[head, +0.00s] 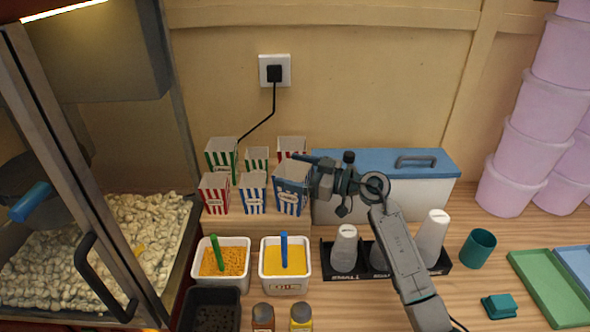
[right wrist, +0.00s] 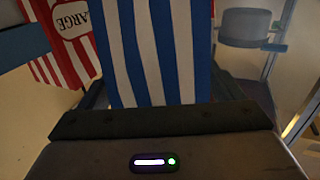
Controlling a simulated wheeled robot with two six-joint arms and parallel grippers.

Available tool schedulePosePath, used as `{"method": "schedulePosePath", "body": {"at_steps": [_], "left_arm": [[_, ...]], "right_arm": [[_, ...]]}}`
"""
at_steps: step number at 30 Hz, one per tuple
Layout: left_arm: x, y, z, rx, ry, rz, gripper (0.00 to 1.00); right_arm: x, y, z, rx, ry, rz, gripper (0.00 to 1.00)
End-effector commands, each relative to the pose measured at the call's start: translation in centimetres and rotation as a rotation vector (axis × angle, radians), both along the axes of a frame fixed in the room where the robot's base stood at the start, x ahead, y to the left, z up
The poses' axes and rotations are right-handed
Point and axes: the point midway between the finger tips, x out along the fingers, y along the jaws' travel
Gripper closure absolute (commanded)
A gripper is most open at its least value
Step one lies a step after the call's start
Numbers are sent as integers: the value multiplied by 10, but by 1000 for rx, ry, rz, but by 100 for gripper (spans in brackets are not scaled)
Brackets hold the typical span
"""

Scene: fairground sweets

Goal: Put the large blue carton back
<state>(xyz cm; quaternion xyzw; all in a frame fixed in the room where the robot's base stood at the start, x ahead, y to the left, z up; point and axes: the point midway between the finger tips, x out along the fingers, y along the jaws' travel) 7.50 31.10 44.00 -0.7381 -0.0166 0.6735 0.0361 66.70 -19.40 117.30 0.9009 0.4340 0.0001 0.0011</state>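The large blue carton (head: 291,193), with blue and white stripes, is at the right end of the front row of cartons on a wooden step (head: 238,218). It looks upright and empty. My right gripper (head: 303,159) reaches it from the right at rim height. In the right wrist view the carton (right wrist: 160,50) fills the space between the dark fingers, which appear to touch it on both sides. Whether its base rests on the step is hard to tell. My left gripper is not in view.
A small blue carton (head: 253,194) and a red carton (head: 215,194) stand to its left, with green and red ones behind. A white box (head: 430,196) with blue lid is to the right. Tubs (head: 222,287) and cup stacks (head: 344,250) stand in front.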

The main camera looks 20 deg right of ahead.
Motion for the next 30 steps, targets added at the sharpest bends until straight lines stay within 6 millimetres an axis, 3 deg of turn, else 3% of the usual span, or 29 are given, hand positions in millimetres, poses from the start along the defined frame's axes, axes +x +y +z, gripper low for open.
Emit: {"method": "schedulePosePath", "body": {"at_steps": [11,24,30], "left_arm": [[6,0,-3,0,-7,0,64],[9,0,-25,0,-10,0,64],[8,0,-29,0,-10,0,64]], "right_arm": [[-1,-2,1,-1,0,-1,8],[-37,-46,-1,-4,0,-1,8],[-45,-57,1,-1,0,-1,8]]}}
